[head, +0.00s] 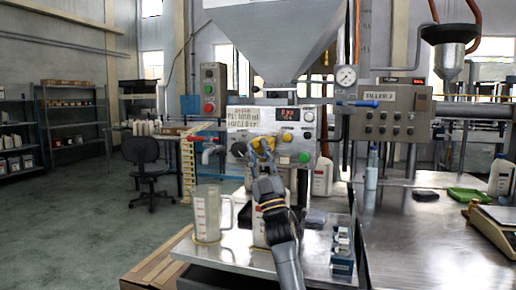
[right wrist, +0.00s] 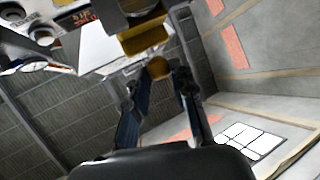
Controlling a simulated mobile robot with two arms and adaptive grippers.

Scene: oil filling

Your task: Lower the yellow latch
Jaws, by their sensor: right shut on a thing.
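In the right wrist view the latch (right wrist: 145,40) shows as yellow blocks, with a round yellow end between the fingers. My right gripper (head: 262,158) reaches up to the latch from below and is shut on it; it also shows in the right wrist view (right wrist: 158,78). The gripper hides part of the latch in the head view. My left gripper is not in view.
A clear measuring jug (head: 207,214) stands on the metal table left of my right arm. A white container (head: 260,228) is partly hidden behind the arm. White bottles (head: 322,176) and a yellow scale (head: 490,228) stand further right. A steel hopper (head: 275,40) is above the machine.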

